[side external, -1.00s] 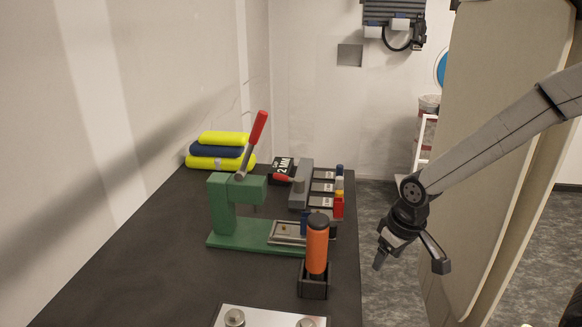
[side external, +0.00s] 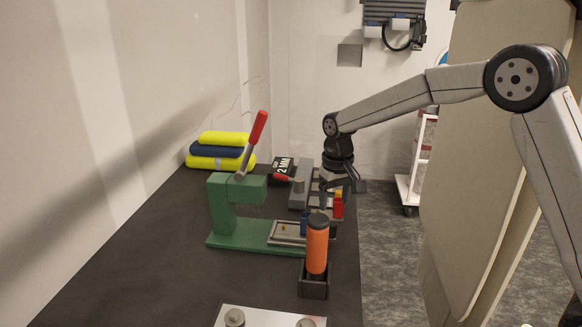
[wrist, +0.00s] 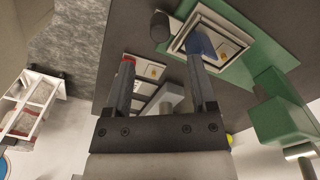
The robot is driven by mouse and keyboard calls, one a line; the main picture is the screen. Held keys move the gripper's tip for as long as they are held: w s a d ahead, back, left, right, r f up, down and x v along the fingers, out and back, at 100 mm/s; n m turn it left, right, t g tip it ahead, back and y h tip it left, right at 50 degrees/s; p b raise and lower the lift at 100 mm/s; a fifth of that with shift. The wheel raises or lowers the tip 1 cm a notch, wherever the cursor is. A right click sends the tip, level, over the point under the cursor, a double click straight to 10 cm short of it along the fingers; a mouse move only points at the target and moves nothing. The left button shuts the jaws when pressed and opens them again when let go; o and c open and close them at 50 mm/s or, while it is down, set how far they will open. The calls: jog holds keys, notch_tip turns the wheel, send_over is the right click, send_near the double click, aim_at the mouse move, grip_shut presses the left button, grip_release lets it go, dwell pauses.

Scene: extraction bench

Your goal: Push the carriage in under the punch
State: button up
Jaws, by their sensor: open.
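The green press (side external: 222,208) stands on the bench with its red-handled lever (side external: 257,127) tilted up to the right. The carriage (side external: 286,240), a pale framed tray, lies on the right end of the green base, out to the right of the press head. A blue upright block (side external: 304,222) stands at its right end, partly hidden by the orange bottle. My gripper (side external: 342,196) is open and empty, pointing down beyond and to the right of the carriage. In the wrist view, the blue block (wrist: 201,45) shows just behind one finger of my gripper (wrist: 161,62), with the carriage (wrist: 232,36) beyond; contact cannot be told.
An orange bottle (side external: 317,247) stands in a dark holder (side external: 313,287) close in front of the carriage. A grey lever device (side external: 299,185) and small coloured blocks (side external: 338,208) are behind. A pale plate with knobs (side external: 270,316) is at the front. The left bench is clear.

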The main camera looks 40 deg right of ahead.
aim_at(332, 223)
jog(key=shift+w+f, duration=0.1)
jog(key=shift+f, duration=0.05)
jog(key=shift+f, duration=3.75)
grip_shut()
jog(key=shift+r, duration=0.1)
